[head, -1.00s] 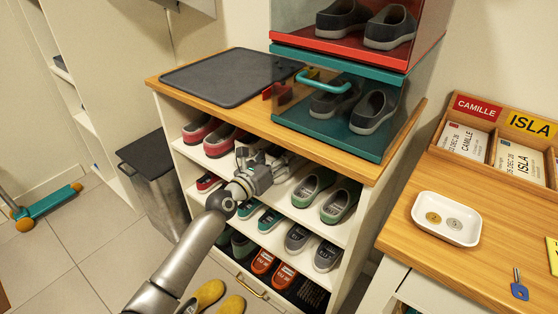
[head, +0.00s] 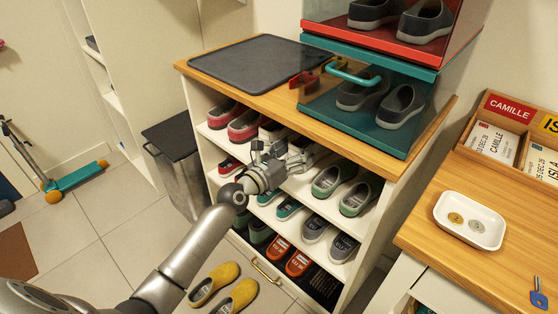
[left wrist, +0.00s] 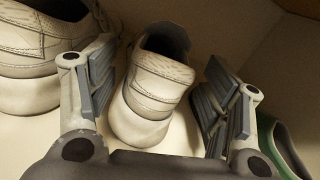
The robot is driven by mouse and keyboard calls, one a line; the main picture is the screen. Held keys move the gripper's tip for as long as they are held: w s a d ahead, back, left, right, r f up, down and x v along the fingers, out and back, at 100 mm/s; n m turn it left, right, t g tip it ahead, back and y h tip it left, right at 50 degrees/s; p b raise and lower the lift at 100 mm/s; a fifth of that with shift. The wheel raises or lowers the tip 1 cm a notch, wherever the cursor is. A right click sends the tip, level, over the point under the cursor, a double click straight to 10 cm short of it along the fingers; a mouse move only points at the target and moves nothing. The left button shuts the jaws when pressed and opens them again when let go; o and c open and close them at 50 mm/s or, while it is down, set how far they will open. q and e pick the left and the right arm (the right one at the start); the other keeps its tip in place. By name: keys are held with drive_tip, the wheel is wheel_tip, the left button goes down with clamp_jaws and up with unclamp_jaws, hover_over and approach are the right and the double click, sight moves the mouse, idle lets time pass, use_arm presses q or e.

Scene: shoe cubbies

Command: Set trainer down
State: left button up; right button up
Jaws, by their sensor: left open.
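A cream-white trainer (left wrist: 150,100) rests on a shelf of the cubby unit, between the two fingers of my left gripper (left wrist: 160,75) in the left wrist view. The fingers stand apart with gaps visible on both sides of the trainer. A second cream-white trainer (left wrist: 28,60) is to its left, outside the left finger. In the head view my left gripper (head: 287,165) is at the front of the shelf and hides most of the pair; part of a white trainer (head: 271,132) shows behind it. My right gripper is not in view.
Red shoes (head: 244,124) stand left of the gripper and green-grey shoes (head: 332,180) to its right. The cubby top (head: 420,140) overhangs the shelf, carrying a dark mat (head: 250,70) and clear-fronted boxes. Yellow shoes (head: 236,297) lie on the floor below.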

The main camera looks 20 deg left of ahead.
use_arm(q)
drive_tip(key=v, duration=0.8)
drive_tip(key=s+d+f+m+g, duration=0.8)
drive_tip(key=s+f+m, duration=0.4)
drive_tip(key=m, duration=0.7)
drive_tip(key=s+a+f+m+g+y, duration=0.2)
drive_tip(key=s+f+m, duration=0.1)
drive_tip(key=s+m, duration=0.5)
drive_tip(key=s+a+f+m+g+y, duration=0.2)
drive_tip(key=s+a+m+g+y, duration=0.1)
drive_tip(key=s+m, duration=0.6)
drive_tip(key=s, duration=0.2)
drive_tip(key=shift+s+f+g+y+p, duration=0.25)
drive_tip(key=shift+f+g+y+p, duration=0.05)
drive_tip(key=shift+f, duration=0.1)
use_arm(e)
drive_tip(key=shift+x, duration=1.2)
use_arm(q)
drive_tip(key=shift+w, duration=0.1)
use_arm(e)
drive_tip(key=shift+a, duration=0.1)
